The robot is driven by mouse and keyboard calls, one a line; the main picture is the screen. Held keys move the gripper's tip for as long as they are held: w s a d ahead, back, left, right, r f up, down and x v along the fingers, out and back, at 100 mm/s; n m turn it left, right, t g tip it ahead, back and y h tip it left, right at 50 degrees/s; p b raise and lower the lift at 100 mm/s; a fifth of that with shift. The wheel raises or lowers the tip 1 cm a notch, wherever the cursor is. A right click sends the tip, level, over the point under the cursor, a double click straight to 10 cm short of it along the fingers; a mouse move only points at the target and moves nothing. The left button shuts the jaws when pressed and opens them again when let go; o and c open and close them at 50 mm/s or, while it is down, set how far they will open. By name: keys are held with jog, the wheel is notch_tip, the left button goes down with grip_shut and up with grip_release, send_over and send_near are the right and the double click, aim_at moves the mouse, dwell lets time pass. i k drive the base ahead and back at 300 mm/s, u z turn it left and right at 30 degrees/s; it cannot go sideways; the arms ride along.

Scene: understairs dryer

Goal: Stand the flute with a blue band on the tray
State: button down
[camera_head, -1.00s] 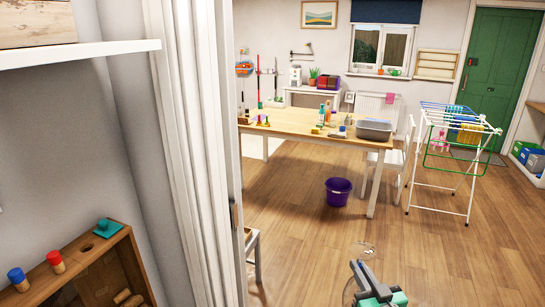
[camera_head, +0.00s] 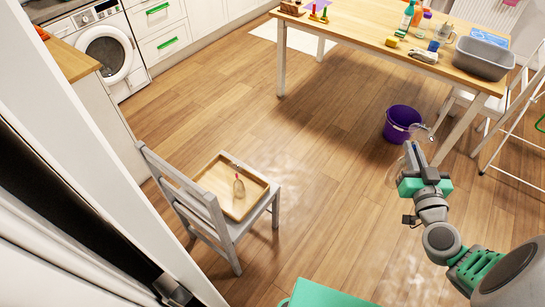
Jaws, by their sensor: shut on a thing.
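My gripper (camera_head: 411,152) is at the right, over the floor below the purple bucket, shut on a clear glass (camera_head: 420,132) that looks like a flute. The glass is small and see-through here, and I cannot make out a blue band or its exact tilt. The wooden tray (camera_head: 212,178) lies on the seat of a grey chair (camera_head: 195,205) at the left, well apart from my gripper. A clear glass vessel (camera_head: 239,187) stands on the tray, right of its middle.
A wooden table (camera_head: 350,32) with bottles, a sponge and a grey basin (camera_head: 484,58) is at the back. The purple bucket (camera_head: 402,122) stands on the floor by a table leg. A white door frame fills the left edge. Open wooden floor lies between chair and bucket.

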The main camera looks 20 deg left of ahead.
aim_at(212, 176)
jog(key=i, duration=3.1)
jog(key=u, duration=4.8)
jog(key=i, duration=0.5)
jog(key=u, duration=0.05)
